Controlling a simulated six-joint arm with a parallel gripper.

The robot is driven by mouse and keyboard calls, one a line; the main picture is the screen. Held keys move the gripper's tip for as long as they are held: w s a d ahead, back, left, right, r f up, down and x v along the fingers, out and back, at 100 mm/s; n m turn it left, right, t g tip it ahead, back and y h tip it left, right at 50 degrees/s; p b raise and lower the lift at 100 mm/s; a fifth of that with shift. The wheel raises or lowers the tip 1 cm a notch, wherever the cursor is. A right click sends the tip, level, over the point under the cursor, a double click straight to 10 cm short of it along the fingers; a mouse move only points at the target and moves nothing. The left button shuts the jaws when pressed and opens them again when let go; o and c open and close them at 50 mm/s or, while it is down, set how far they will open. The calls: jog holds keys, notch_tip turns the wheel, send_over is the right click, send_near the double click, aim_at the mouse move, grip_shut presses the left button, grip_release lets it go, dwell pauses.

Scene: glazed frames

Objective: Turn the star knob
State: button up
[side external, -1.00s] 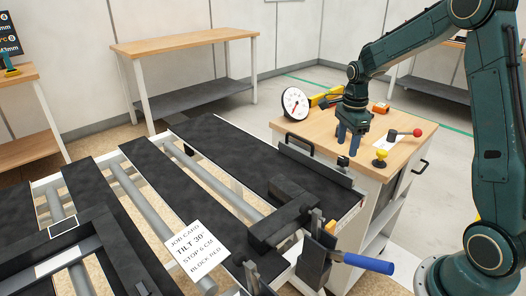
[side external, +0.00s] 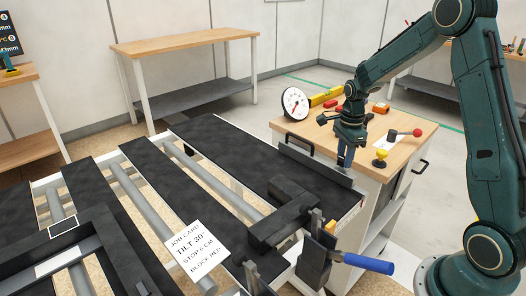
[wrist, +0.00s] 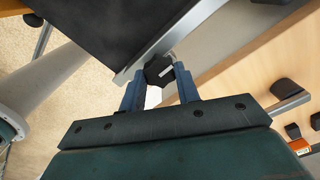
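The star knob (wrist: 158,71) is black with a pale mark and sits at the end of a grey metal rail in the wrist view. In the side view it is hidden behind my fingers. My gripper (side external: 345,160) points down at the bench's near edge, by the end of the black fence (side external: 318,166). In the wrist view my gripper (wrist: 160,76) has its two blue fingers apart, one on each side of the knob. A gap shows between them below the knob. I cannot tell whether either finger touches it.
A yellow knob (side external: 380,158) and a red-ball lever (side external: 417,132) stand to the right on the wooden bench. A dial gauge (side external: 295,103) is behind to the left. A blue-handled clamp (side external: 368,263) and a job card (side external: 195,245) are in front.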

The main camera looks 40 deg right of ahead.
jog(key=shift+n, duration=0.3)
jog(key=n, duration=0.3)
jog(key=shift+n, duration=0.4)
jog(key=n, duration=0.3)
jog(key=shift+w+n, duration=0.1)
jog(key=shift+n, duration=0.3)
jog(key=n, duration=0.4)
jog(key=shift+r, duration=0.1)
jog(key=n, duration=0.4)
jog(key=shift+w, duration=0.1)
jog(key=n, duration=0.6)
jog(key=shift+a, duration=0.1)
jog(key=n, duration=0.7)
